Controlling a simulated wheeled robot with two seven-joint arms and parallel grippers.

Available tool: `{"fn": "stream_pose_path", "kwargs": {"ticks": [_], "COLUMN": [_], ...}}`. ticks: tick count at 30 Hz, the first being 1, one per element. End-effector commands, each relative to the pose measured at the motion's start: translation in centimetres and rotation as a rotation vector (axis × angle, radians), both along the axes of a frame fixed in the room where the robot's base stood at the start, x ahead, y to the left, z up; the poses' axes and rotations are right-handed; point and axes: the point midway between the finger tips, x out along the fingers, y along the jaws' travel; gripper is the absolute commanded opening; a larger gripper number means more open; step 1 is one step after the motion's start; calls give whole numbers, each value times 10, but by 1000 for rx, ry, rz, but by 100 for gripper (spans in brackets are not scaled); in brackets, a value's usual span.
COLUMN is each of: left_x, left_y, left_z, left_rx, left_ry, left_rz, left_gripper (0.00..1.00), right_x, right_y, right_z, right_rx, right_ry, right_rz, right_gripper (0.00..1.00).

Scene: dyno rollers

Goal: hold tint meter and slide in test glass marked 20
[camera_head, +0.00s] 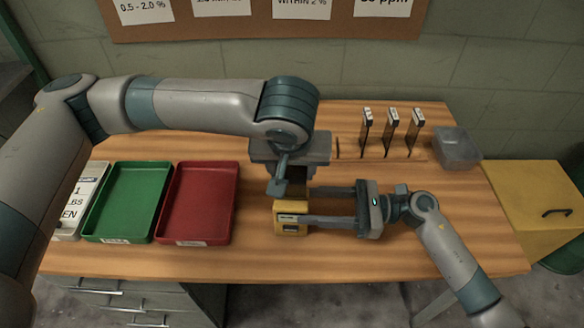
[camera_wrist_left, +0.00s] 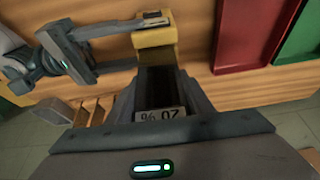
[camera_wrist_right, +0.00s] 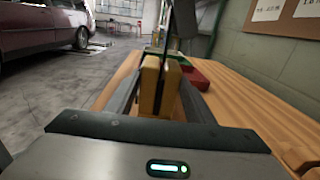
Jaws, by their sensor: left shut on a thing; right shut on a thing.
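The yellow tint meter (camera_head: 291,219) stands on the table right of the red tray, and it also shows in the right wrist view (camera_wrist_right: 151,84). My right gripper (camera_head: 303,206) is shut on it from the right, one finger along each side. My left gripper (camera_head: 291,183) comes from above and behind, shut on a dark test glass (camera_wrist_left: 157,82). The glass's label reads 20 % upside down in the left wrist view. The glass's far end meets the yellow meter (camera_wrist_left: 155,38) there. I cannot tell how far it sits in the slot.
Several wooden slots hold three dark labelled glasses (camera_head: 390,128) at the back right. A green tray (camera_head: 128,201) and a red tray (camera_head: 198,202) lie left, beside a white sign (camera_head: 74,215). The front right table area is mostly clear.

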Motion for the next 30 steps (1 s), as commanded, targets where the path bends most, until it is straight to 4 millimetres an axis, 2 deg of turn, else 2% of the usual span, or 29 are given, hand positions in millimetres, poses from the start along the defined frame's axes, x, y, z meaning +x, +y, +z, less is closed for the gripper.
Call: {"fn": "stream_pose_path", "kwargs": {"ticks": [30], "left_x": [0], "left_y": [0], "left_z": [-18], "left_rx": [0], "left_ry": [0], "left_rz": [1], "left_gripper": [23], "right_x": [0], "right_y": [0], "right_z": [0], "right_rx": [-1], "right_ry": [0], "right_rz": [-1], "right_gripper": [34]}}
